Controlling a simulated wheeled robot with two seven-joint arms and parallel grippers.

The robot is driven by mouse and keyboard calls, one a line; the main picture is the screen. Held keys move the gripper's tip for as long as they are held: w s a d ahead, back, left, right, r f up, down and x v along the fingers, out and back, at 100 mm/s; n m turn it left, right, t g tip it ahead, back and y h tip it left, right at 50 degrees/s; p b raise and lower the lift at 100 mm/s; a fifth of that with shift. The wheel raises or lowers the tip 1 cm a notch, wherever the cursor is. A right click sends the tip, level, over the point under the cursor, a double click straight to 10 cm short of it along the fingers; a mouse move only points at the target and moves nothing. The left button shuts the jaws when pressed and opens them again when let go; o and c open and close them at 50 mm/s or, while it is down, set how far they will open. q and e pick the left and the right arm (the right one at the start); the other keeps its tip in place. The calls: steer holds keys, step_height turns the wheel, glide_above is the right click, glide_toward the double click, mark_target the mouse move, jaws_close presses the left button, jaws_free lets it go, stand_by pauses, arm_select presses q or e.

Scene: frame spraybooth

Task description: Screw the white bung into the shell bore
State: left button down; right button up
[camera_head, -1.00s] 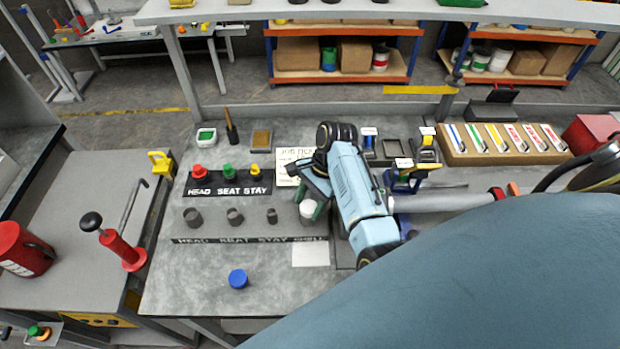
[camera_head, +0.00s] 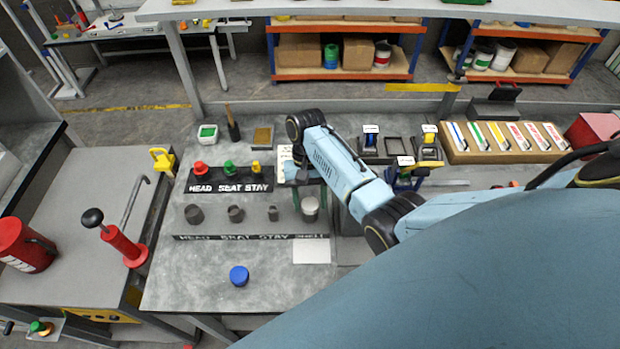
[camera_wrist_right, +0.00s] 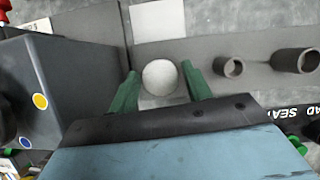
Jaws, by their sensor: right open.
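The white bung (camera_head: 310,203) is a pale round cap at the SHELL place of the labelled row, right of the grey STAY piece. It appears seated on or in the top of the grey shell (camera_head: 310,216); how deep it sits, I cannot tell. My right gripper (camera_head: 309,196) is open over it, with one green finger on either side. In the right wrist view the bung (camera_wrist_right: 160,77) lies between the fingertips, with a narrow gap visible on each side. The bore is hidden under the bung. My left gripper is not in view.
Grey HEAD (camera_head: 194,214), SEAT (camera_head: 236,214) and STAY (camera_head: 273,213) sockets stand left of it. Red, green and yellow plugs stand on a black strip behind. A blue cap (camera_head: 239,275) lies near the front. A dark box (camera_wrist_right: 60,90) stands beside the gripper in the wrist view.

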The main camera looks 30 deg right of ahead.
steer(key=n+h, duration=0.1)
steer(key=n, duration=0.2)
steer(key=n+h, duration=0.1)
steer(key=n, duration=0.2)
steer(key=shift+a+n+h, duration=0.1)
steer(key=shift+n+h, duration=0.2)
steer(key=n+h, duration=0.1)
steer(key=n, duration=0.2)
steer(key=n+h, duration=0.1)
steer(key=n, duration=0.2)
steer(key=shift+a, duration=0.1)
steer(key=shift+t, duration=0.3)
steer(key=shift+c, duration=0.4)
steer(key=c, duration=0.7)
steer(key=m+y, duration=0.1)
steer(key=m, duration=0.2)
steer(key=shift+g, duration=0.4)
steer(key=shift+m+y, duration=0.3)
steer(key=shift+m, duration=0.4)
